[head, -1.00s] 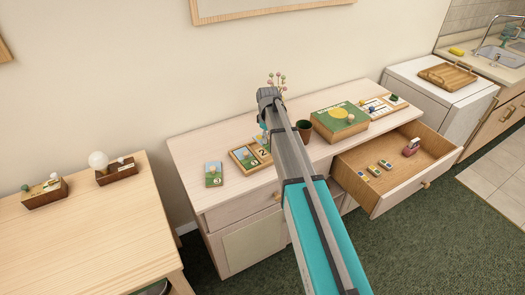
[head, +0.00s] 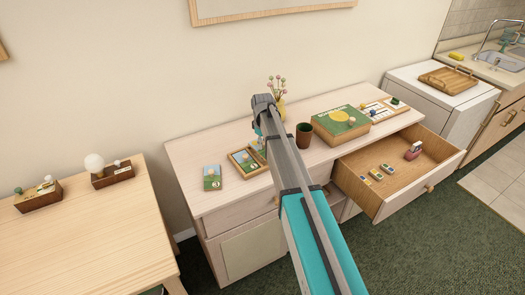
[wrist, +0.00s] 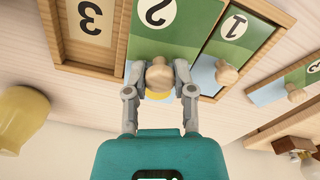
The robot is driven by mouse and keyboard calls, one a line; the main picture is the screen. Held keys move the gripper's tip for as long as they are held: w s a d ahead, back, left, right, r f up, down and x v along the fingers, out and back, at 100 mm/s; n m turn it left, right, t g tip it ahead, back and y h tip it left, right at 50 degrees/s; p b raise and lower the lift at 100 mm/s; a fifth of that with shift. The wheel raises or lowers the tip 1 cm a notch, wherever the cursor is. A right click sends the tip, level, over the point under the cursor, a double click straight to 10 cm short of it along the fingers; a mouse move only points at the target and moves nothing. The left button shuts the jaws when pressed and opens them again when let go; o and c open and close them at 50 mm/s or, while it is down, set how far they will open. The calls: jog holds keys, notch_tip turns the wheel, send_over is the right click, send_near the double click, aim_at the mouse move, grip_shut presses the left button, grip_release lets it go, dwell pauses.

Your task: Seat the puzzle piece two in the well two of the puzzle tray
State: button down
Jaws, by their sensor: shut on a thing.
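Puzzle piece two (wrist: 150,38), green with a "2", is under my gripper (wrist: 158,78), whose fingers are shut on its round knob. It lies over the middle of the wooden puzzle tray (wrist: 90,71), between an empty well marked "3" and piece one (wrist: 233,40) in its well. I cannot tell whether piece two is fully down in its well, as it hides that well. In the head view, my arm partly covers the tray (head: 251,174). Another puzzle piece (head: 212,178) lies on the cabinet top left of the tray; it also shows in the wrist view (wrist: 270,94).
A yellow vase with flowers (head: 281,108), a dark cup (head: 304,135) and a green game box (head: 342,122) stand right of the tray. An open drawer (head: 375,205) with small items juts out in front. A wooden table (head: 90,235) is at left.

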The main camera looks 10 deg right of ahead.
notch_tip(320, 180, down, 3)
jog(key=shift+r+b, duration=0.2)
jog(key=shift+b, duration=0.85)
jog(key=shift+s+f+b, duration=0.1)
jog(key=shift+s+b, duration=0.1)
jog(key=shift+b, duration=0.1)
jog(key=shift+a, duration=0.1)
jog(key=c, duration=0.9)
grip_release()
jog(key=shift+s, duration=0.1)
jog(key=o, duration=0.5)
jog(key=shift+w+f, duration=0.2)
jog(key=shift+f, duration=0.05)
jog(key=shift+c, duration=0.2)
jog(key=shift+w+r, duration=0.1)
jog(key=shift+r, duration=0.05)
jog(key=shift+r+p, duration=0.6)
jog(key=shift+p, duration=0.1)
notch_tip(320, 180, up, 11)
jog(key=p, duration=1)
jog(key=shift+f+p, duration=0.2)
jog(key=shift+p, duration=0.15)
